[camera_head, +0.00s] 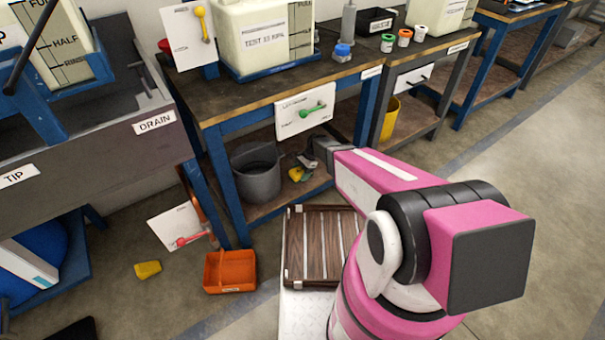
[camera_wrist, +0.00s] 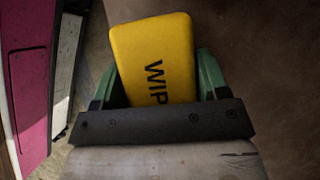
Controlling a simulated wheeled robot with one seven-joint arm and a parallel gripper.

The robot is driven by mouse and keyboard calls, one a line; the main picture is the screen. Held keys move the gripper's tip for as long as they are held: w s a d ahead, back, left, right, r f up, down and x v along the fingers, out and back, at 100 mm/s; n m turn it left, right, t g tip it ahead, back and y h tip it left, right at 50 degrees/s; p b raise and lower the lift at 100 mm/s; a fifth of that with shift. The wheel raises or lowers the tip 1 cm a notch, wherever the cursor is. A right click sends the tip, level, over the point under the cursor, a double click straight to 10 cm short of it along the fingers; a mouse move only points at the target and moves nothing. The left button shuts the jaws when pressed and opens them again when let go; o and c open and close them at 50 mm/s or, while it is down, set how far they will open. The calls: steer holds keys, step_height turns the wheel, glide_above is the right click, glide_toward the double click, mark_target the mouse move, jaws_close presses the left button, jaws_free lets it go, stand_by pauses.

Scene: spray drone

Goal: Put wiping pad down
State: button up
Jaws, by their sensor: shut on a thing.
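The wiping pad (camera_wrist: 155,58) is a yellow block with dark letters starting "WIP". In the wrist view it sits between the green fingers of my gripper (camera_wrist: 156,78), which is shut on it. In the head view the yellow pad (camera_head: 296,174) shows small at the end of my arm, beside my gripper (camera_head: 304,164). It is low, over or near the brown lower shelf (camera_head: 268,206) of the blue-legged bench. I cannot tell whether the pad touches the shelf.
A dark grey bucket (camera_head: 257,172) stands on the lower shelf, just left of my gripper. A white card with a green handle (camera_head: 313,110) hangs above. An orange bin (camera_head: 230,271) and another yellow block (camera_head: 147,269) are on the floor.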

mark_target(302, 172)
steer(key=w, duration=0.1)
steer(key=w+d, duration=0.1)
steer(key=w, duration=0.1)
steer(key=shift+w, duration=0.1)
step_height(302, 172, down, 3)
steer(key=shift+r, duration=0.2)
steer(key=shift+f, duration=0.25)
steer(key=shift+s+f, duration=0.2)
steer(key=shift+f, duration=0.4)
steer(key=o, duration=0.8)
steer(key=shift+f, duration=0.1)
